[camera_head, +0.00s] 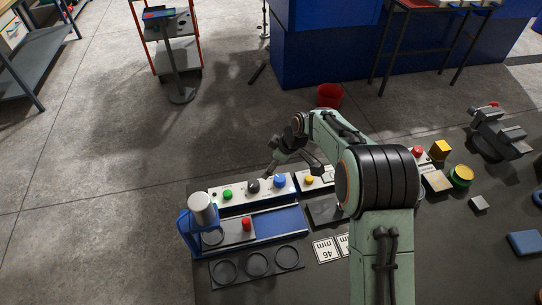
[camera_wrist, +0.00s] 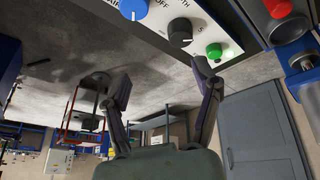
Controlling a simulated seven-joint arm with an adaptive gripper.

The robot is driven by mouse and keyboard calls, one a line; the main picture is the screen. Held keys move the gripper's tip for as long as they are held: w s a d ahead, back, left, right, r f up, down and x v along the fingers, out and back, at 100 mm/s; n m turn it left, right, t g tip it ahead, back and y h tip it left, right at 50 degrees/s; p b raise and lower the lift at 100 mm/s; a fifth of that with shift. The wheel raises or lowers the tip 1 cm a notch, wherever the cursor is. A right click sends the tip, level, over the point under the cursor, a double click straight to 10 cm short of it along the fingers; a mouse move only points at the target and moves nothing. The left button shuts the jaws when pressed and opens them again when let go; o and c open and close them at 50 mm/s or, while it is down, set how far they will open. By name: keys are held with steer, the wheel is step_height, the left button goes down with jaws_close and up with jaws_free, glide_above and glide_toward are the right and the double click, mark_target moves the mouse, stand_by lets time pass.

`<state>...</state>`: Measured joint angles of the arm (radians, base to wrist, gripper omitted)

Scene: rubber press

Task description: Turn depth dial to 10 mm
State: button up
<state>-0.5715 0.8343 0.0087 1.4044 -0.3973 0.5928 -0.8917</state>
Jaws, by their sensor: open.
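The depth dial is a round black knob (camera_head: 253,186) on the pale control panel (camera_head: 239,200), between a green button (camera_head: 227,195) and a blue knob (camera_head: 280,181). In the wrist view the dial (camera_wrist: 180,32) sits near the top, with a pale pointer mark on its face and only part of its lettering in frame. I cannot read its setting. My gripper (camera_wrist: 163,79) is open and empty, its two fingers spread wide. The dial appears beyond the fingertips, between them and higher in the picture. The fingers look clear of it.
A blue press with a grey cylinder (camera_head: 203,208) stands at the panel's left, with a red piece (camera_head: 246,224) beside it. A second panel with a yellow button (camera_head: 309,180) is to the right. A black tray with round recesses (camera_head: 257,264) lies in front.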

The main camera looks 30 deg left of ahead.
mark_target(254, 184)
steer(key=shift+g, duration=0.4)
steer(key=f, duration=0.1)
steer(key=s+a+f, duration=0.1)
steer(key=s+f, duration=0.1)
steer(key=shift+s+a, duration=0.25)
steer(key=shift+a, duration=0.05)
steer(key=x, duration=0.6)
steer(key=shift+f, duration=0.1)
steer(key=c, duration=1.2)
